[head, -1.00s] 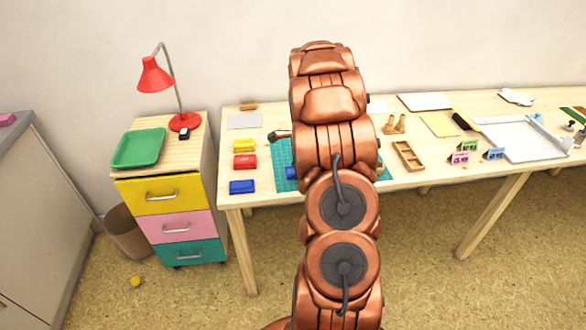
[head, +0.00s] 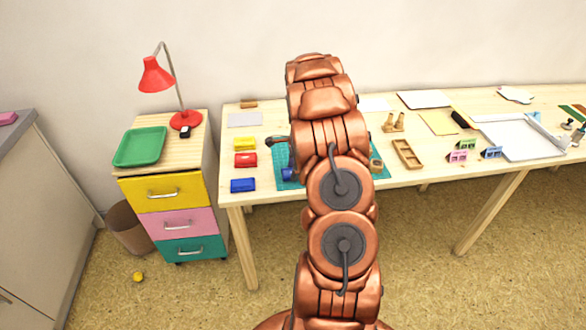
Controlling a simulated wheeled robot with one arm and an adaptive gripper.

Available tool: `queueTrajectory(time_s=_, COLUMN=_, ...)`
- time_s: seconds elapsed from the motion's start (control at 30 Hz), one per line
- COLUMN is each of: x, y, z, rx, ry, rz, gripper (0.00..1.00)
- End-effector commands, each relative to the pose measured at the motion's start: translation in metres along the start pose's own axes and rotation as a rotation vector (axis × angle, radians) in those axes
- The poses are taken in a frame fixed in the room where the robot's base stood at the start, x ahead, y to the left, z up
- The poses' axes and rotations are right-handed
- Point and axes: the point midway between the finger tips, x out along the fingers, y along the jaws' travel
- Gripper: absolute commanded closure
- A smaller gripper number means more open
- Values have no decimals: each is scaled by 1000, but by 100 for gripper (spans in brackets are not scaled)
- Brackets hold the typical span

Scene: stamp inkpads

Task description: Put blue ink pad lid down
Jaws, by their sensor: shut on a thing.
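The blue ink pad (head: 243,185) lies flat on the table, near its front left corner. It is too small to tell the lid and the base apart. A small blue thing (head: 287,174) shows on or above the green cutting mat (head: 282,184), partly covered by my arm. I cannot tell whether it is the blue lid. My gripper is hidden behind my own copper arm, so its jaws and what they hold do not show.
The red ink pad (head: 246,160) and the yellow ink pad (head: 244,144) lie behind the blue one. A dark-ended tool (head: 276,140) shows left of my arm. A wooden tray (head: 407,154) lies to the right. A drawer unit (head: 163,215) stands left of the table.

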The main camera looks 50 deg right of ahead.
Motion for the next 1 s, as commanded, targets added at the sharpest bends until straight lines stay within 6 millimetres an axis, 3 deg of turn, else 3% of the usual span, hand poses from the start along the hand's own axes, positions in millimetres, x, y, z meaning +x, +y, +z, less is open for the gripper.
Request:
queueTrajectory(time_s=0.13, x=3, y=0, z=0, rx=0, ry=0, rz=0, gripper=65)
queueTrajectory(time_s=0.17, x=3, y=0, z=0, rx=0, ry=0, rz=0, gripper=44)
queueTrajectory(time_s=0.37, x=2, y=0, z=0, rx=0, ry=0, rz=-1, gripper=23)
queueTrajectory(time_s=0.8, x=-3, y=-1, z=0, rx=0, ry=0, rz=-2, gripper=21)
queueTrajectory(time_s=1.0, x=-32, y=-2, z=0, rx=-1, ry=1, rz=-8, gripper=21)
